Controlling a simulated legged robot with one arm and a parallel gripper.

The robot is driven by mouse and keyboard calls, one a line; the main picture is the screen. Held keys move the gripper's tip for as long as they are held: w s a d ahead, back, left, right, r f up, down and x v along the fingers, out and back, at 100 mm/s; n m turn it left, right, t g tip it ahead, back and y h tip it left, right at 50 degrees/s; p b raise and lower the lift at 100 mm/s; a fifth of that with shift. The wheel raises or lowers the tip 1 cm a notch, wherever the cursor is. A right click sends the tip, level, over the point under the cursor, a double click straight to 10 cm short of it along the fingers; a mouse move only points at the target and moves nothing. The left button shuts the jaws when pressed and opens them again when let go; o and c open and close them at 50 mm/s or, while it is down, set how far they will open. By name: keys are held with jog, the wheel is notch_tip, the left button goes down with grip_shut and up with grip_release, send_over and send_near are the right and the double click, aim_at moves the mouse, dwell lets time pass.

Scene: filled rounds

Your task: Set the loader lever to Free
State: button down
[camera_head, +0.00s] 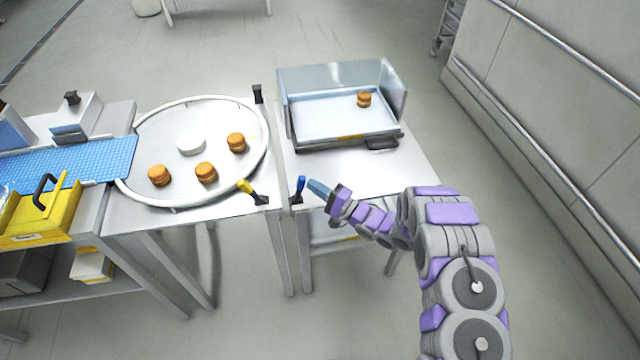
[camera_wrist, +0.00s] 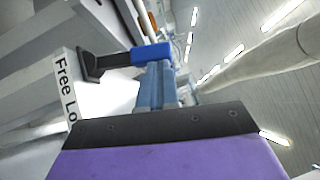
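A small lever with a blue grip (camera_head: 301,184) and a black base stands at the front left corner of the right table. In the wrist view its blue grip (camera_wrist: 151,54) sits on a black arm, just beyond the fingertips. A white label (camera_wrist: 65,90) beside it reads "Free Lo", the rest being cut off by my gripper. My gripper (camera_head: 318,188), with blue-grey fingers, is just right of the blue grip. Its fingers (camera_wrist: 155,85) overlap in the wrist view, so their opening is hidden. I cannot tell whether they touch the grip.
A yellow-handled lever (camera_head: 247,187) stands left of the blue one, by the round turntable (camera_head: 175,198) carrying several filled rounds. A clear-walled tray (camera_head: 325,118) with one round (camera_head: 364,99) lies behind on the right table (camera_head: 345,168). A blue conveyor (camera_head: 85,160) is left.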

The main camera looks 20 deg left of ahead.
aim_at(302, 181)
jog(key=a+r+n+h+p, duration=0.1)
jog(key=s+a+r+n+p, duration=0.1)
jog(key=p, duration=0.1)
jog(key=shift+s+r+g+h+p, duration=0.1)
jog(key=shift+s+g+h+p, duration=0.05)
jog(key=shift+g+h+p, duration=0.2)
jog(key=s+a+n+h+p, duration=0.1)
jog(key=a+h+p, duration=0.1)
jog(key=p, duration=0.1)
jog(key=s+a+n+h+p, duration=0.1)
jog(key=n+p, duration=0.1)
jog(key=p, duration=0.1)
jog(key=shift+s+a+h, duration=0.15)
jog(key=shift+a+h, duration=0.2)
jog(key=shift+a, duration=0.05)
jog(key=shift+s, duration=0.1)
